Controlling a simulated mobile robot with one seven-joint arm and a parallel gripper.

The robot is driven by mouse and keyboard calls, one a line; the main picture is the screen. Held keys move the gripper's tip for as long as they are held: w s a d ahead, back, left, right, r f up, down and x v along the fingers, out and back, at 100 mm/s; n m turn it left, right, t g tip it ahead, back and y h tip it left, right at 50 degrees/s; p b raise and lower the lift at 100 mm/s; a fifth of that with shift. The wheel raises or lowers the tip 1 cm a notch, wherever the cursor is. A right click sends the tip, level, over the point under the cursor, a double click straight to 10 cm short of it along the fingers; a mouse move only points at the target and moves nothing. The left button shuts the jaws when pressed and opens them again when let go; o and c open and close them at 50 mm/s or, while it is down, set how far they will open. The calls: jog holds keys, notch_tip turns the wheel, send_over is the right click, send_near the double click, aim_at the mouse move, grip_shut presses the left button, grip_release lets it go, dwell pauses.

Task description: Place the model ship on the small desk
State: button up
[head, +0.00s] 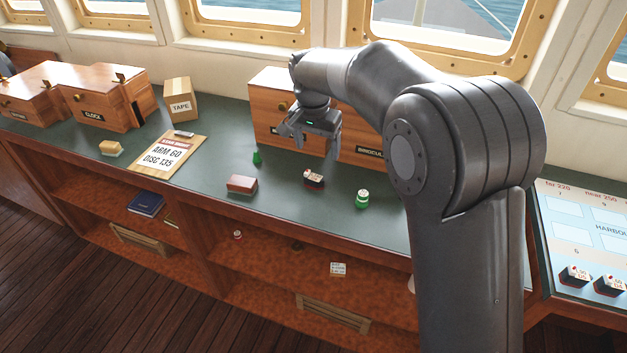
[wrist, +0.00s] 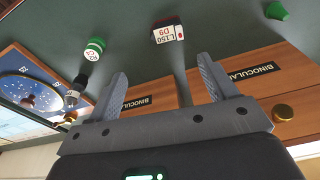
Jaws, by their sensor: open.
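A small dark block with red and white parts (head: 314,179) sits on the green counter (head: 215,130), below and slightly in front of my gripper (head: 310,145). In the wrist view this block (wrist: 167,33) carries a white label reading L150 D9; it may be the model ship, but its shape is too small to be sure. My gripper (wrist: 163,72) is open and empty, its fingers pointing toward the block without touching it. No small desk is clearly identifiable; a board marked HARBOU (head: 590,215) at the right holds similar dark blocks (head: 574,275).
A green-and-white jar (head: 362,198), a brown block (head: 242,184) and a green cone-like piece (head: 257,157) stand near the block. Binocular boxes (head: 266,105) stand behind my gripper. A clipboard (head: 168,153), TAPE box (head: 178,99) and CLOCK box (head: 105,100) are farther left.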

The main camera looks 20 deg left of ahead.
send_over(314, 176)
jog(key=s, duration=0.1)
notch_tip(314, 176, down, 5)
jog(key=shift+d+f, duration=0.1)
jog(key=shift+f, duration=0.05)
jog(key=shift+w+f, duration=0.2)
jog(key=shift+f, duration=1.35)
jog(key=shift+w+f, duration=0.15)
jog(key=shift+f, duration=1.35)
jog(key=shift+c, duration=0.4)
jog(key=c, duration=1)
jog(key=shift+r, duration=0.1)
jog(key=shift+c, duration=0.2)
